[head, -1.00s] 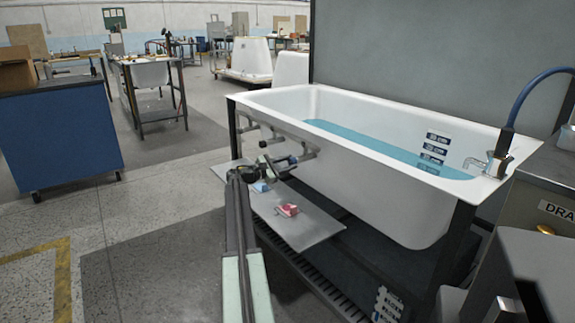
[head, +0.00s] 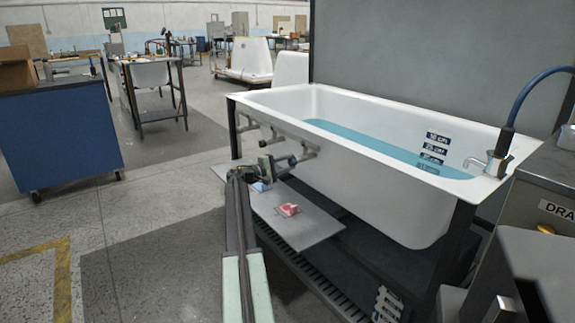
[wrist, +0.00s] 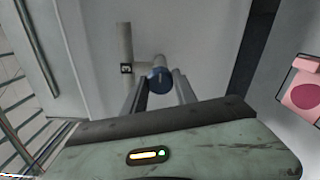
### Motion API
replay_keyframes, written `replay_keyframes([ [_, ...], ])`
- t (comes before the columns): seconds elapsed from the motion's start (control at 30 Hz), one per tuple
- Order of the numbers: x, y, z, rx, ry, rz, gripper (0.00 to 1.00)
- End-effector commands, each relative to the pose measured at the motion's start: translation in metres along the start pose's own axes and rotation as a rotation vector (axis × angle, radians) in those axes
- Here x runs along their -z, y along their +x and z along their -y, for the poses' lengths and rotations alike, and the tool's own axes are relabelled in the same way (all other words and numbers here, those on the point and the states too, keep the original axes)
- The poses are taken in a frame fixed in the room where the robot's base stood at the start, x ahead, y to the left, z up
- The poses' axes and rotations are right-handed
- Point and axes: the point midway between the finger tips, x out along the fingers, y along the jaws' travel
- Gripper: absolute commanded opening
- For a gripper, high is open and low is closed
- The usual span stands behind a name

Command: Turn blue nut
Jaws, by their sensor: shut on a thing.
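The blue nut (wrist: 159,84) is a round dark-blue fitting at the end of a grey pipe stub under the tub's near side. It shows near the middle of the wrist view. My gripper (wrist: 160,76) is shut on it, with one finger on each side. In the head view my gripper (head: 277,163) is at the lowest pipe fitting, and the nut (head: 292,161) is small and partly covered there. A black tag marked 3 (wrist: 126,68) is on the pipe beside the nut.
The white bathtub (head: 440,205) holds blue water. Below the pipes, a grey shelf (head: 312,228) carries a pink block (head: 288,209) and a light-blue block (head: 261,187). A blue cabinet (head: 60,140) stands left. Floor between is clear.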

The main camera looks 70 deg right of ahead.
Motion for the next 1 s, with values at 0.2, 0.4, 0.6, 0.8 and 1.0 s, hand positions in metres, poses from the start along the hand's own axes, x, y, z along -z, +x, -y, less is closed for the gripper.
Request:
replay_keyframes([
  [0.2, 0.0032, 0.0001, -0.0022, -0.006, 0.033, -0.009, 0.0],
  [0.4, 0.0032, 0.0, -0.0021, -0.006, 0.038, -0.009, 0.0],
  [0.6, 0.0032, 0.0, -0.0021, -0.006, 0.038, -0.009, 0.0],
  [0.8, 0.0021, 0.0, -0.0013, -0.004, 0.038, -0.006, 0.55],
  [1.0, 0.0012, -0.0003, -0.0006, -0.002, 0.038, -0.004, 0.55],
])
